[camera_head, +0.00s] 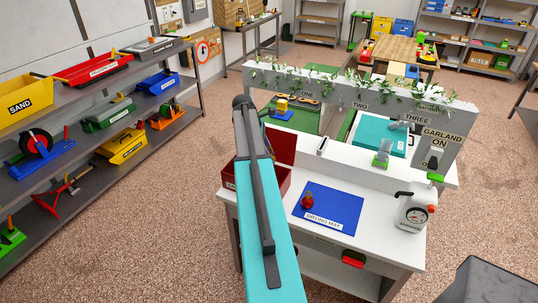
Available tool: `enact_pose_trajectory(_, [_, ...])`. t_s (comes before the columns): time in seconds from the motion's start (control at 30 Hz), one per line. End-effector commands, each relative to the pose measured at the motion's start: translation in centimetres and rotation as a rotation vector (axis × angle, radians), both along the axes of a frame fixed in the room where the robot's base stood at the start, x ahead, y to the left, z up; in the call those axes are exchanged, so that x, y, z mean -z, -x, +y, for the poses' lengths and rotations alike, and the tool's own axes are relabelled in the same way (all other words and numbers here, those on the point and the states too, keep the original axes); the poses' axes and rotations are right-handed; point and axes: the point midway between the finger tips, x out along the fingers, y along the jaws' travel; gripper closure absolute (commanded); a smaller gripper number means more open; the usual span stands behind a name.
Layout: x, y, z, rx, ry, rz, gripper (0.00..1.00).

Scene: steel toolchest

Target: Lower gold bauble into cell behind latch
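Cell TWO (345,127) shows an opening between the panels. Cell THREE has a teal panel (377,132) with a grey fitting on it. A red bauble (307,200) sits on the blue drying mat (330,208). My teal arm reaches up the middle of the view to a dark joint; my gripper is not visible.
A red open box (279,183) lies partly behind my arm. The garlanded rail (355,95) crosses above the cells, with a switch panel at right.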

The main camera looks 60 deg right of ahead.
Motion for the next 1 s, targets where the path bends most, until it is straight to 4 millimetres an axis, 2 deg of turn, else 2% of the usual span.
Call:
enact_pose_trajectory(0.27, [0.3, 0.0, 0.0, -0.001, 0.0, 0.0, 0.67])
enact_pose_trajectory(1.0, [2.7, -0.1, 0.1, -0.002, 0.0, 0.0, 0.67])
